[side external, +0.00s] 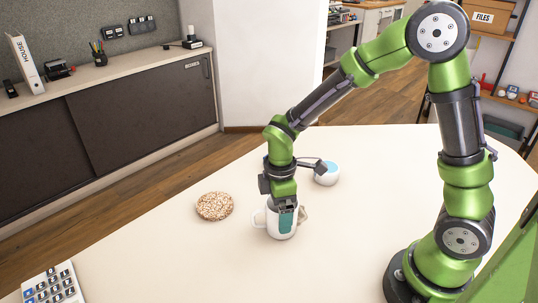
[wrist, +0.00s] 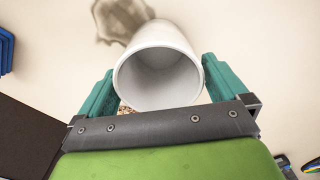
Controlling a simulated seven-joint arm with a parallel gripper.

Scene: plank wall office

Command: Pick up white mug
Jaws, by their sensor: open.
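The white mug (side external: 273,228) stands upright on the table in the side external view, its handle on the left. My gripper (side external: 286,229) is directly above it and pointing down, with a teal finger in front of the mug's wall. In the wrist view I look into the mug's round opening (wrist: 158,80). The open gripper (wrist: 158,65) has one teal finger on each side of the mug. I cannot tell whether the fingers touch its wall. The handle is not visible in the wrist view.
A round speckled mat (side external: 214,206) lies left of the mug on the pale table (side external: 170,255). A round white object with a blue top (side external: 327,174) stands behind and to the right. The table's front middle is clear.

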